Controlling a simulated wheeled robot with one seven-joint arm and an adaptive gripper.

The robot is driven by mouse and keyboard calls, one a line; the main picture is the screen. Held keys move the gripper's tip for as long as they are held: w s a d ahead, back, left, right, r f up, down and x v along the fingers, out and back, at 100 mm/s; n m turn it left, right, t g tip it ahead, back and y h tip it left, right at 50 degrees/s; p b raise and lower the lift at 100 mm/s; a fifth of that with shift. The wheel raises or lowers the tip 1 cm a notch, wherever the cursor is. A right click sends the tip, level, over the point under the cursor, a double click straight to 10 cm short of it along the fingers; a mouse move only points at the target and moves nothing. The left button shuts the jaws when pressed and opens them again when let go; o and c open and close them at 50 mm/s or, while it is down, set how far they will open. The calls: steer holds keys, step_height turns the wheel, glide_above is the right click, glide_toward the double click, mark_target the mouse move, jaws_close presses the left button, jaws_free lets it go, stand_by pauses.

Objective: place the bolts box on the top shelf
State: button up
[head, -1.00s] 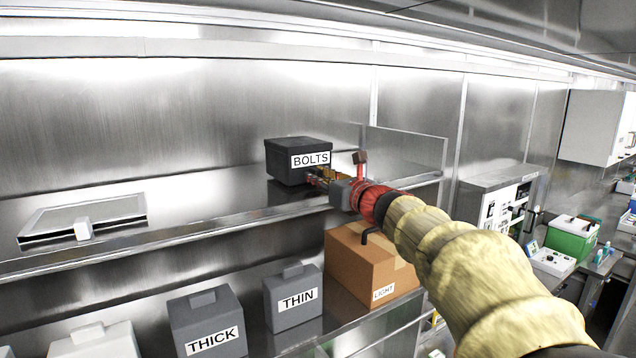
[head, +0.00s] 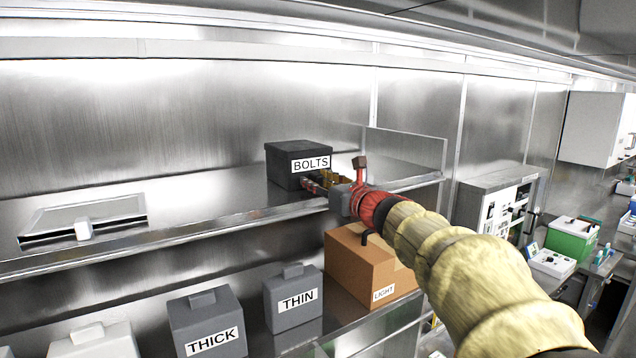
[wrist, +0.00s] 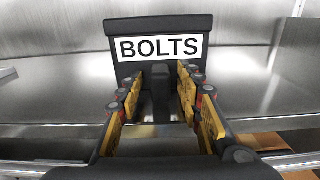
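The dark bolts box (head: 285,165), with a white BOLTS label, stands upright on the top shelf (head: 215,222). In the wrist view the box (wrist: 225,28) is straight ahead, its label facing me. My gripper (head: 318,180) is at the front of the box, low and below the label. In the wrist view its yellow fingers (wrist: 172,72) are spread apart, with a dark handle-like part of the box between them. The fingers look clear of that part on both sides. The underside of the box is hidden.
A flat framed panel (head: 85,217) lies on the top shelf at left. A clear upright panel (head: 405,148) stands behind my gripper at right. The lower shelf holds the THICK box (head: 207,320), the THIN box (head: 293,300) and a brown LIGHT carton (head: 362,268).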

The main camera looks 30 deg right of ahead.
steer(key=shift+r, duration=0.15)
steer(key=s+b, duration=0.1)
steer(key=s, duration=1.1)
steer(key=shift+d+b, duration=0.15)
steer(key=shift+b, duration=0.15)
